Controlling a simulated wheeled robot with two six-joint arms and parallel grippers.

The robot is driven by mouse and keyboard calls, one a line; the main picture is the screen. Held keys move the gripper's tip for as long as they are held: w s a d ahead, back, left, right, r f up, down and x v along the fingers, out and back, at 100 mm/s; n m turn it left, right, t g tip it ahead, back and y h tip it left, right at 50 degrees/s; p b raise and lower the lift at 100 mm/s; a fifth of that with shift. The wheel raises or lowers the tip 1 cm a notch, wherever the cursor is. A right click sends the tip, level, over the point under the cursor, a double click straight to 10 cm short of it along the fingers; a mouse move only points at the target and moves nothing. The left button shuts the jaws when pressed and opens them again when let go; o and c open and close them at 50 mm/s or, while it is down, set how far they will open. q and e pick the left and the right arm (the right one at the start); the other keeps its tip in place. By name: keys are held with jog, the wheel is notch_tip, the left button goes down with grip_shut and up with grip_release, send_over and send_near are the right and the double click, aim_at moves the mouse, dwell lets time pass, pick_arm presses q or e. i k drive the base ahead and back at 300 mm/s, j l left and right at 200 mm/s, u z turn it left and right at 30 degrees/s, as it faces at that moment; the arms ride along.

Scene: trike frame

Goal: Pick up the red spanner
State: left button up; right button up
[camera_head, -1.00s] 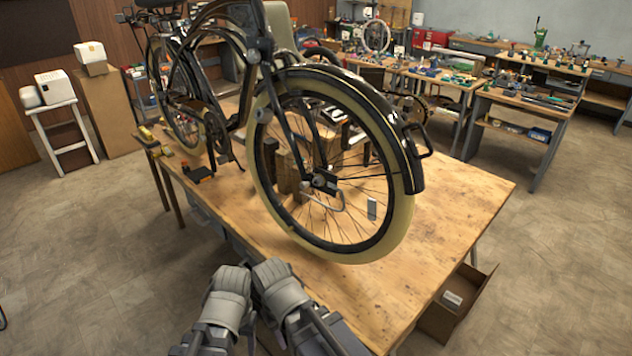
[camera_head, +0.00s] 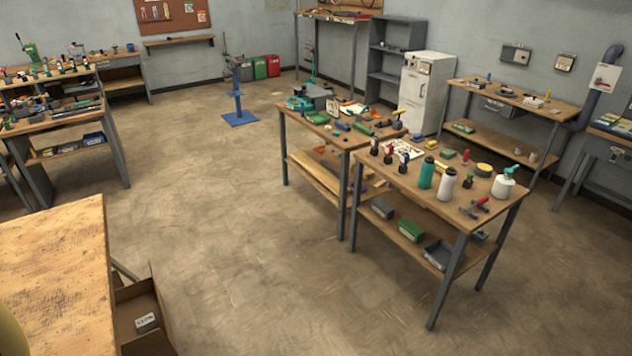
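A small tool with a red part (camera_head: 481,202) lies near the front right corner of the wooden-topped workbench (camera_head: 430,208). It is too small to tell whether it is the red spanner. Another red-topped item (camera_head: 388,154) stands farther back on the same bench, and a red item (camera_head: 466,156) is near its back edge. Neither of my grippers is in view.
A white bottle (camera_head: 447,185), a teal bottle (camera_head: 426,172) and a white sprayer (camera_head: 503,184) stand by the red-part tool. A second workbench (camera_head: 300,118) adjoins on the left. Open floor (camera_head: 240,230) lies between these benches and the wooden table (camera_head: 60,270).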

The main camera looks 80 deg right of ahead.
aim_at(482, 200)
jog(key=z, duration=3.95)
jog(key=i+j+z, duration=0.2)
jog(key=i, duration=0.4)
jog(key=i+j+z, duration=0.15)
jog(key=i, duration=0.45)
jog(key=i+j+z, duration=0.2)
jog(key=i+j, duration=0.15)
jog(key=i, duration=0.2)
jog(key=i+j+z, duration=0.2)
jog(key=i+j, duration=0.25)
jog(key=i, duration=0.1)
